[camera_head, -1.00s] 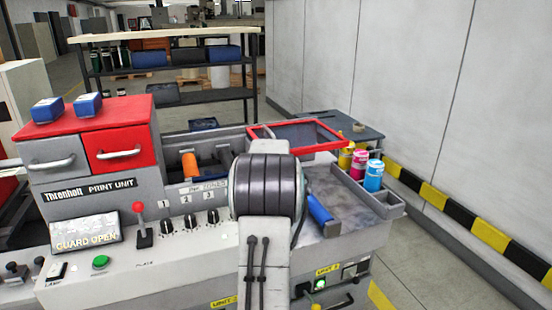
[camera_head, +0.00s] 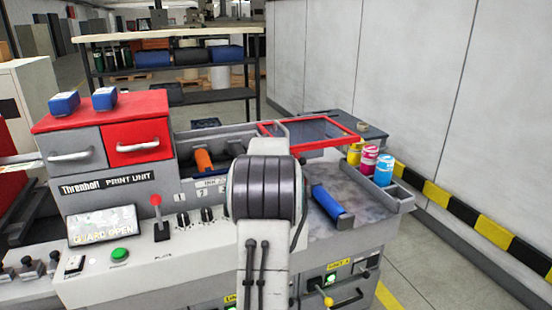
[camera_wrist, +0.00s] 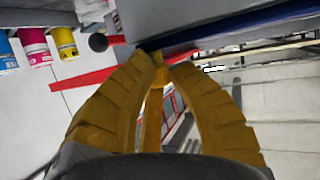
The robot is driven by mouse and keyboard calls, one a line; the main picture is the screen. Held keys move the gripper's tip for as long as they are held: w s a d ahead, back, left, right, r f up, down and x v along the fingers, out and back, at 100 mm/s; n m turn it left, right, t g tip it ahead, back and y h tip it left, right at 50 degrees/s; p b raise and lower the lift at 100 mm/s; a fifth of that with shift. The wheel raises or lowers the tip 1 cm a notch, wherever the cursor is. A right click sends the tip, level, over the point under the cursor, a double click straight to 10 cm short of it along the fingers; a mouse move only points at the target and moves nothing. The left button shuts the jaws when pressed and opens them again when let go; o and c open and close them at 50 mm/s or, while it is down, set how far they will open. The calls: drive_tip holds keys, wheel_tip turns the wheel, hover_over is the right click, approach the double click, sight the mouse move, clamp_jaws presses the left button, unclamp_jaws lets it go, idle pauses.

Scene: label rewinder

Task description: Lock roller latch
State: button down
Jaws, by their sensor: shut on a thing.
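In the wrist view my gripper (camera_wrist: 155,60) has its brown-yellow fingers closed together at the tips, beside a grey machine part and a dark blue bar (camera_wrist: 235,22). A black ball knob (camera_wrist: 98,42) on a short red stem points left just beside the fingertips, and the stem runs towards them. I take this to be the roller latch; where the fingers grip it is mostly hidden. In the head view my own arm hides the gripper. The blue roller (camera_head: 331,206) lies on the machine top, and an orange roller (camera_head: 204,161) sits further back.
A red-framed guard (camera_head: 345,143) stands raised at the back of the print unit. Ink cans (camera_head: 369,160) stand in a tray at right. The screen (camera_head: 102,226) reads GUARD OPEN. A wall bounds the right side.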

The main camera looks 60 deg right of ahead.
drive_tip(key=shift+w+r, duration=0.15)
drive_tip(key=shift+r, duration=0.2)
drive_tip(key=c, duration=1.6)
unclamp_jaws()
drive_tip(key=o, duration=0.6)
drive_tip(key=shift+d+f, duration=0.1)
drive_tip(key=shift+f, duration=0.2)
drive_tip(key=v, duration=1.2)
drive_tip(key=shift+f, duration=0.1)
